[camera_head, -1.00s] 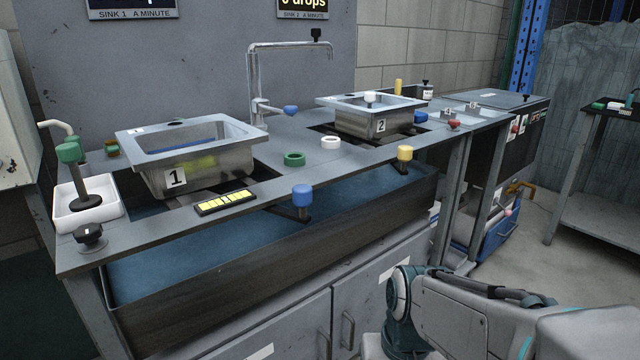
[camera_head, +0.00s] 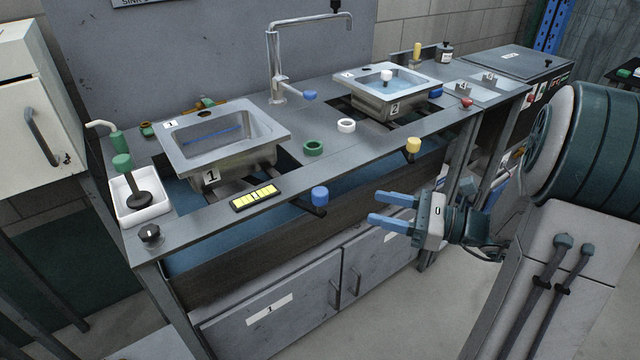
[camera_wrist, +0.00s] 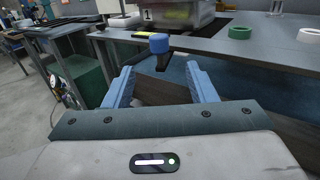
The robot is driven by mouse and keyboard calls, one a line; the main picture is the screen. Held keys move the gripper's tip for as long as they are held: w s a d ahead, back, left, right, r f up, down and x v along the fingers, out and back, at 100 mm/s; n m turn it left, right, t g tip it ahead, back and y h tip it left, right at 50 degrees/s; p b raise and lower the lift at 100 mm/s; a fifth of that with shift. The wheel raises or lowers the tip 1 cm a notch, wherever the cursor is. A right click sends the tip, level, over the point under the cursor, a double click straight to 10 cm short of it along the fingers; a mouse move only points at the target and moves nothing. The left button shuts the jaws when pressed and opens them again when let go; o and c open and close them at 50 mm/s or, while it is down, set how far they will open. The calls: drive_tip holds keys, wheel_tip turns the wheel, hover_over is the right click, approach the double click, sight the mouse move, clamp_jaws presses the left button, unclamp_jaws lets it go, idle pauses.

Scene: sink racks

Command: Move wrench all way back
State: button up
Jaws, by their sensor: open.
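I cannot single out a plain wrench. A lever with a blue knob (camera_head: 320,195) sticks out from the counter's front edge below sink 1 (camera_head: 212,166). A similar lever with a yellow knob (camera_head: 413,146) sits farther right, near sink 2 (camera_head: 385,104). My gripper (camera_head: 374,208) is open and empty in front of the counter, to the right of the blue knob and pointing left. In the wrist view the blue knob (camera_wrist: 159,43) shows beyond and between my open fingers (camera_wrist: 160,72), apart from them.
The counter holds a green ring (camera_head: 313,148), a white ring (camera_head: 346,125), a yellow-lit display (camera_head: 254,196), a black knob (camera_head: 150,234) and a white tray (camera_head: 128,212) with a plunger. Cabinet doors (camera_head: 275,300) stand below. Floor in front is clear.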

sight(319, 195)
drive_tip(key=x, duration=1.3)
drive_tip(key=shift+a+b, duration=0.2)
drive_tip(key=shift+b, duration=0.2)
clamp_jaws()
drive_tip(key=shift+a, duration=0.1)
